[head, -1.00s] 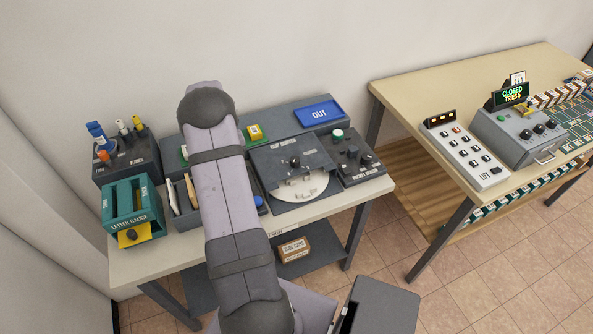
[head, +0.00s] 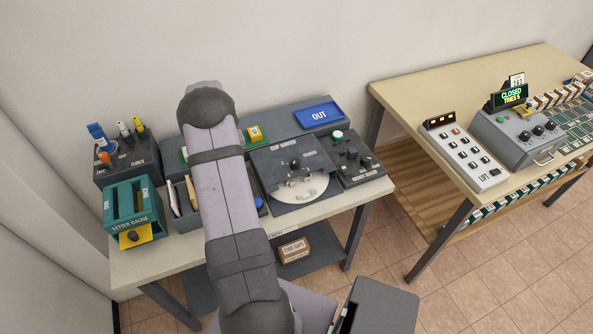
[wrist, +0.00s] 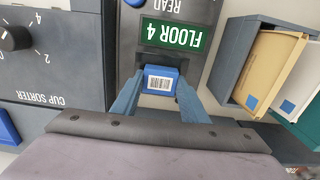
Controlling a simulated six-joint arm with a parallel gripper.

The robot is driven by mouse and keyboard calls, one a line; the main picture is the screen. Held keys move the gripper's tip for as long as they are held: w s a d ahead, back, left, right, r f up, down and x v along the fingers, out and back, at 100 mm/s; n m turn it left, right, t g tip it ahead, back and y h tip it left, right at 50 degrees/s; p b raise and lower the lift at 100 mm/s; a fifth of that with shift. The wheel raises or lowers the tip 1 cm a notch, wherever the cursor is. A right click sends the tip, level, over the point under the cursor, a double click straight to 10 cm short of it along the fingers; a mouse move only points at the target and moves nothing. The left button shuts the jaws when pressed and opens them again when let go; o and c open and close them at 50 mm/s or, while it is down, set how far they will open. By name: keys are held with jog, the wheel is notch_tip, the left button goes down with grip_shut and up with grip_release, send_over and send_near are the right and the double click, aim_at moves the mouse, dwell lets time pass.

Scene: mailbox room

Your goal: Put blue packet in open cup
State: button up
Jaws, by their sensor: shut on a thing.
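In the wrist view my gripper (wrist: 160,85) is shut on the blue packet (wrist: 159,79), which carries a white barcode label. The packet is just by a green "FLOOR 4" plate (wrist: 173,33) on a dark grey unit; I cannot tell whether it touches that unit. In the head view my arm hides the gripper and packet. The cup sorter (head: 285,165) shows in the head view, with a white disc (head: 303,190) in its front opening. Its edge is at the left of the wrist view (wrist: 40,95). I cannot make out an open cup for certain.
A grey bin (wrist: 241,62) with envelopes is at the right of the wrist view. In the head view, a teal letter gauge (head: 131,205) and a tube block (head: 127,158) stand left, a blue OUT tray (head: 318,115) behind. A second table (head: 440,90) is at right.

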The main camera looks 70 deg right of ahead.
jog(key=shift+r+p, duration=1.2)
jog(key=shift+r, duration=0.7)
jog(key=shift+s+d+r, duration=0.1)
jog(key=shift+s+d, duration=0.25)
jog(key=shift+s, duration=0.15)
jog(key=s+d+m, duration=0.1)
jog(key=s+d, duration=0.1)
jog(key=s, duration=0.1)
jog(key=s+d+r+m+p, duration=0.1)
jog(key=s+d, duration=0.1)
jog(key=s, duration=0.2)
jog(key=s+d+r+m+p, duration=0.1)
jog(key=s+d, duration=0.1)
jog(key=s, duration=0.2)
jog(key=shift+s+d+r, duration=0.15)
jog(key=shift+d+r, duration=0.05)
jog(key=shift+r, duration=0.05)
jog(key=m+p, duration=0.1)
jog(key=m, duration=0.1)
send_over(303, 190)
jog(key=w, duration=0.1)
jog(key=shift+s+d+f+n, duration=0.15)
jog(key=shift+f+n, duration=0.1)
jog(key=shift+n, duration=0.6)
jog(key=shift+s+a+f+n, duration=0.1)
jog(key=shift+s+f+n, duration=0.15)
jog(key=shift+n, duration=0.55)
jog(key=shift+s+d+f+n, duration=0.1)
jog(key=shift+f+n, duration=0.2)
jog(key=shift+n, duration=0.55)
